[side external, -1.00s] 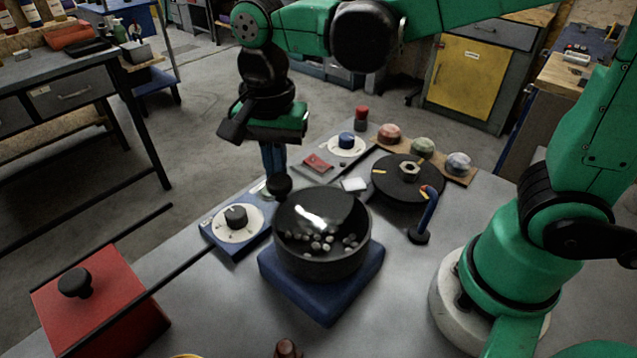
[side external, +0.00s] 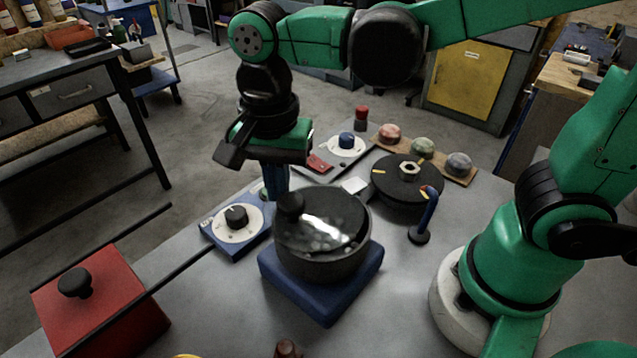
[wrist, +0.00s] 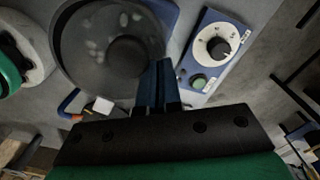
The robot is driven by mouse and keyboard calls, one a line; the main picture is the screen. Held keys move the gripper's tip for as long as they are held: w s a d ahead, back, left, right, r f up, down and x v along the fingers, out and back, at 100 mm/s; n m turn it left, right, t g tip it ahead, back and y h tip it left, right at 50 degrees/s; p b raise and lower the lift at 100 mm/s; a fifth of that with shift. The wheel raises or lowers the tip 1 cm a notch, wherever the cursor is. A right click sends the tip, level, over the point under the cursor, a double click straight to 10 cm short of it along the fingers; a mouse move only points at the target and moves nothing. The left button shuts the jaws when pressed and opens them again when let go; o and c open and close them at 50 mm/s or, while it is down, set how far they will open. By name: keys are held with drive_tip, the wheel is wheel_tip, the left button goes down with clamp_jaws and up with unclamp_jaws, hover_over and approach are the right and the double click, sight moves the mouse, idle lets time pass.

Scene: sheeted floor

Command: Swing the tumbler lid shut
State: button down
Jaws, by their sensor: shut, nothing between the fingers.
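The tumbler is a black round drum (side external: 312,264) on a blue base (side external: 326,300); it also shows in the wrist view (wrist: 72,72). Its smoky see-through lid (side external: 335,222) with a black knob (side external: 290,204) lies over the drum's mouth. Pale stones show dimly through it. I cannot tell whether the lid's rim sits fully down. My gripper (side external: 277,194) is shut and empty, with its blue fingers pointing down just behind the knob. In the wrist view, the fingertips (wrist: 156,68) are beside the knob (wrist: 127,57); I cannot tell whether they touch it.
A blue dial box (side external: 235,228) stands close left of the drum. A black turntable (side external: 407,184) and a blue hooked post (side external: 424,222) stand to the right. A red box (side external: 110,310) with a black rod is at front left. Bare table lies right of the tumbler.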

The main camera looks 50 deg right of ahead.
drive_tip(key=shift+s+a, duration=0.25)
drive_tip(key=shift+s, duration=0.2)
drive_tip(key=shift+s+a, duration=0.35)
drive_tip(key=shift+s, duration=0.55)
drive_tip(key=shift+w, duration=0.1)
drive_tip(key=shift+w, duration=0.7)
drive_tip(key=shift+r, duration=0.1)
